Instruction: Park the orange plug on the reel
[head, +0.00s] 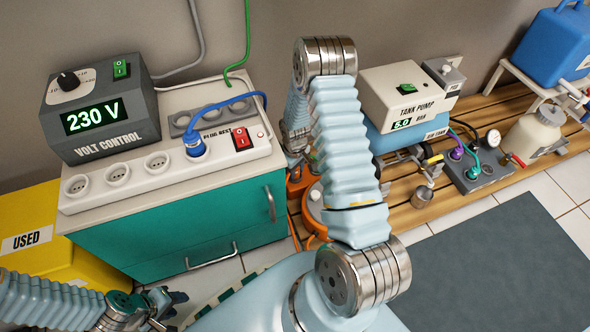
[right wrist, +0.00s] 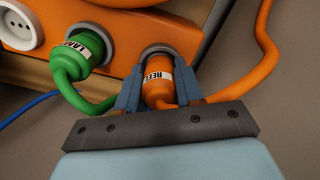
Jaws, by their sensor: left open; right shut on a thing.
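The orange plug (right wrist: 158,93), with a white label reading "REEL", is between the fingers of my right gripper (right wrist: 159,80) in the right wrist view. Its front end is at a grey-ringed round hole in the orange reel (right wrist: 118,73); I cannot tell how deep it sits. The orange reel also shows partly in the head view (head: 298,184), mostly behind my right arm, which hides the right gripper and plug there. My left gripper (head: 172,311) is open and empty at the lower left of the head view, in front of the teal cabinet.
A green plug (right wrist: 80,62) sits in another ringed hole left of the orange plug, beside a white socket (right wrist: 18,30). A blue plug (head: 195,146) stands in the white power strip (head: 141,178) on the cabinet. An orange cable (right wrist: 262,55) runs at right.

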